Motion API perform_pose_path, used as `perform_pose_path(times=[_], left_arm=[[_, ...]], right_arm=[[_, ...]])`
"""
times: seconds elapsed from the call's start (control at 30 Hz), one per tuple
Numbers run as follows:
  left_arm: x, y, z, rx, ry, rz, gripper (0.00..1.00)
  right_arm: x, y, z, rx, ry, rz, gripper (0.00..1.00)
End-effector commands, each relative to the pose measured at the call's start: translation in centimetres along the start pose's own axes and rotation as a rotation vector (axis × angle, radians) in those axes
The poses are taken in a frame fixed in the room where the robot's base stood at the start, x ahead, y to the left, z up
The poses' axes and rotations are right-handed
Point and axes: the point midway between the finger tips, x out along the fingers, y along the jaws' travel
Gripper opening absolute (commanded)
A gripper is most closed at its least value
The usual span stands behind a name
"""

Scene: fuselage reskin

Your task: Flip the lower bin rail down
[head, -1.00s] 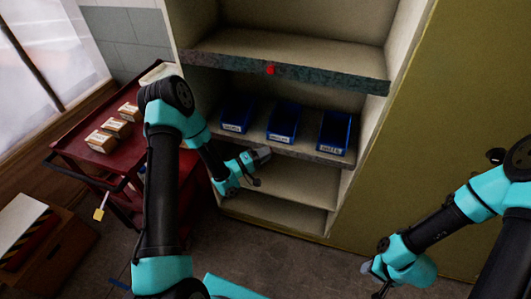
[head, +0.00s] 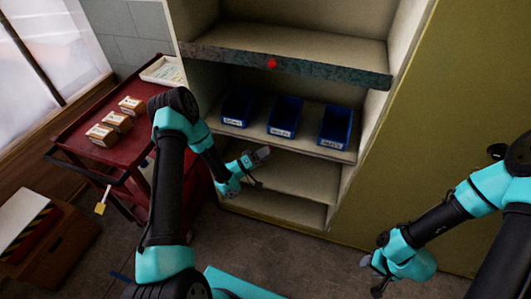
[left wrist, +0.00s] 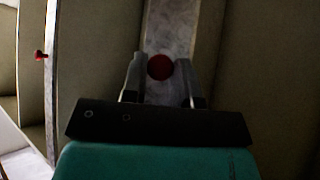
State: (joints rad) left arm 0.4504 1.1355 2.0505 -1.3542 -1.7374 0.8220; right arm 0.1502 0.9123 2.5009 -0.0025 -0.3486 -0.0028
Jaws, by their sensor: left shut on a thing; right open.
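The lower bin rail (head: 330,155) is a grey metal strip along the front edge of the shelf that holds the blue bins. My left gripper (head: 262,154) is at this rail, left of its middle, and hides part of it. In the left wrist view the rail (left wrist: 172,30) runs upright in the picture. Its round red knob (left wrist: 160,67) sits between the two fingers of my left gripper, which is shut on it. In the head view this knob is hidden behind the gripper. My right gripper (head: 373,275) is open and empty, low at the right, away from the shelves.
An upper rail (head: 330,72) with its own red knob (head: 272,63) spans the shelf above. Blue bins (head: 284,117) stand behind the lower rail. A red cart (head: 85,150) with small boxes (head: 118,121) stands at the left. The floor before the cabinet is clear.

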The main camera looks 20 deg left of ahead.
Motion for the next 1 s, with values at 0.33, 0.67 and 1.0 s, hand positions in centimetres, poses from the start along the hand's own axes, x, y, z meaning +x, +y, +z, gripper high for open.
perform_pose_path(times=[0.33,0.67,1.0], left_arm=[[0.0,0.0,-0.1,0.0,0.0,0.0,0.52],[-0.1,0.0,-0.1,0.001,0.001,0.0,0.52],[-3.7,0.0,-0.1,0.0,0.004,-0.004,0.52]], right_arm=[[0.0,0.0,0.0,0.0,0.0,0.0,0.43],[0.0,0.0,0.0,0.0,0.0,0.0,0.43],[0.0,0.0,0.0,0.0,0.0,0.0,0.43]])
